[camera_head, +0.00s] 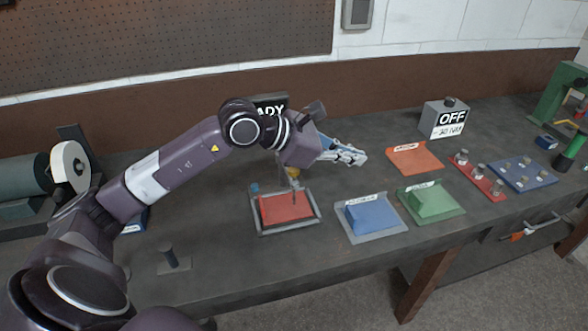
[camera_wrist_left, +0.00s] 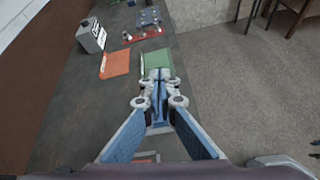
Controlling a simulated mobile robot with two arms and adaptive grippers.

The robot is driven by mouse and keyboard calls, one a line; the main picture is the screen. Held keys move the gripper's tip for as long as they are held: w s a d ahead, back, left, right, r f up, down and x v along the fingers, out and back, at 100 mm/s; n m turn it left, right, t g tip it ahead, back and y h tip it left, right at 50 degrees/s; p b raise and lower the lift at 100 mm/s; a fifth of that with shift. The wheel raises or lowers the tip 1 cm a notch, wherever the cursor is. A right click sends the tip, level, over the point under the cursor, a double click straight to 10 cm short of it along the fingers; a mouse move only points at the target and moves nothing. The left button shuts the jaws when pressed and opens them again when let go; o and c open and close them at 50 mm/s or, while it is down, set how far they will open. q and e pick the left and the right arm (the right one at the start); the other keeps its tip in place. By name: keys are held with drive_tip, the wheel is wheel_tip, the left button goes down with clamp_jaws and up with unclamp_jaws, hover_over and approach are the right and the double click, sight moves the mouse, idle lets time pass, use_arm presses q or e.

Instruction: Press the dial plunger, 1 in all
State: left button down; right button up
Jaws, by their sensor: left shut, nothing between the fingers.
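My left gripper (camera_head: 358,156) is shut and empty, held above the bench to the right of the red-floored tray (camera_head: 256,222). In the left wrist view its fingers (camera_wrist_left: 156,75) meet at the tips, with the green block beyond them. A small yellowish part (camera_head: 294,175) with a thin stem stands at the back of the tray, just under my left wrist. I cannot tell for certain whether it is the dial plunger; my arm partly hides that area. My right gripper is not in view.
A blue block (camera_head: 370,216) and a green block (camera_head: 430,201) sit on plates right of the tray. An orange plate (camera_head: 414,158), an OFF box (camera_head: 443,122), a red strip (camera_head: 478,177) and a blue board (camera_head: 522,174) lie farther right. A short post (camera_head: 171,260) stands at front left.

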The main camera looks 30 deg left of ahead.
sight(292, 171)
use_arm(q)
drive_tip(key=w+a+y, duration=0.1)
drive_tip(key=a+y, duration=0.5)
drive_tip(key=a, duration=1)
drive_tip(key=shift+a+y, duration=0.25)
drive_tip(key=shift+y, duration=0.15)
wheel_tip(292, 171, down, 8)
drive_tip(key=b, duration=0.5)
drive_tip(key=shift+w+f+b, duration=0.1)
drive_tip(key=shift+f+b, duration=0.25)
drive_tip(key=shift+b, duration=0.2)
drive_tip(key=shift+f+b, duration=0.4)
drive_tip(key=shift+b, duration=0.2)
